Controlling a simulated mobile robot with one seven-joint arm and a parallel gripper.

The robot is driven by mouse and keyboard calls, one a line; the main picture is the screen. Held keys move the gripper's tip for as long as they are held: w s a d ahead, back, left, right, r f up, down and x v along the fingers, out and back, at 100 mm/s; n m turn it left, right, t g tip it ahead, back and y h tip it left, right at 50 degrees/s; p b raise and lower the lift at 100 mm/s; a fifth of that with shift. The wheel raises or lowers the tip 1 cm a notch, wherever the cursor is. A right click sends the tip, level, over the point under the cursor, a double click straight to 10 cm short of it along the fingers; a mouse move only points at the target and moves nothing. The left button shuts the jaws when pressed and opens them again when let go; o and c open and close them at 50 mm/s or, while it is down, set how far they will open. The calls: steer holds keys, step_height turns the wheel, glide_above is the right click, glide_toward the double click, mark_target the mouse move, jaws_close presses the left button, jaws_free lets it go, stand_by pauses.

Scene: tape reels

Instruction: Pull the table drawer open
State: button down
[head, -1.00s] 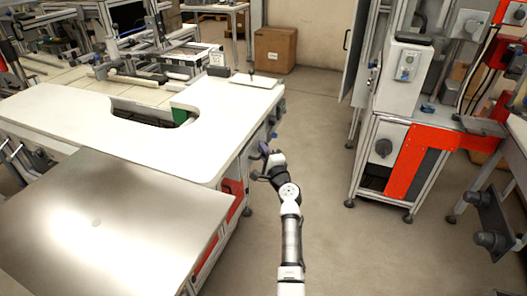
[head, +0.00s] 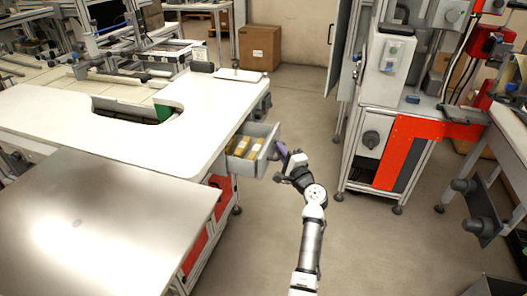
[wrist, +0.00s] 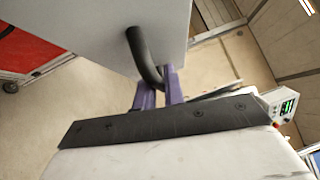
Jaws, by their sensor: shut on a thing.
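The grey table drawer (head: 250,150) stands pulled out from under the white table (head: 190,95) in the head view. Brown boxes (head: 246,147) lie inside it. In the wrist view the drawer's pale front (wrist: 95,30) fills the upper left, with a dark curved handle (wrist: 143,58) on it. My gripper (wrist: 160,85) has purple fingers, shut on this handle. In the head view my gripper (head: 283,152) is at the drawer's outer face, and the handle is hard to make out there.
A metal-topped table (head: 100,220) stands at the near left. A machine cabinet (head: 385,130) with an orange panel stands to the right. Open floor (head: 300,95) lies between the white table and the cabinet. A cardboard box (head: 260,47) stands at the back.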

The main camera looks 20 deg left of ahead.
steer(key=d+b, duration=0.1)
steer(key=d, duration=0.6)
steer(key=shift+s+d+b, duration=0.15)
steer(key=shift+d+b, duration=0.05)
steer(key=shift+b, duration=0.15)
steer(key=c, duration=1.8)
jaws_free()
steer(key=shift+o, duration=0.2)
steer(key=shift+s+d, duration=0.1)
steer(key=b+v, duration=0.3)
steer(key=v, duration=1)
steer(key=shift+s+d, duration=0.15)
steer(key=shift+s, duration=0.05)
steer(key=shift+f, duration=0.15)
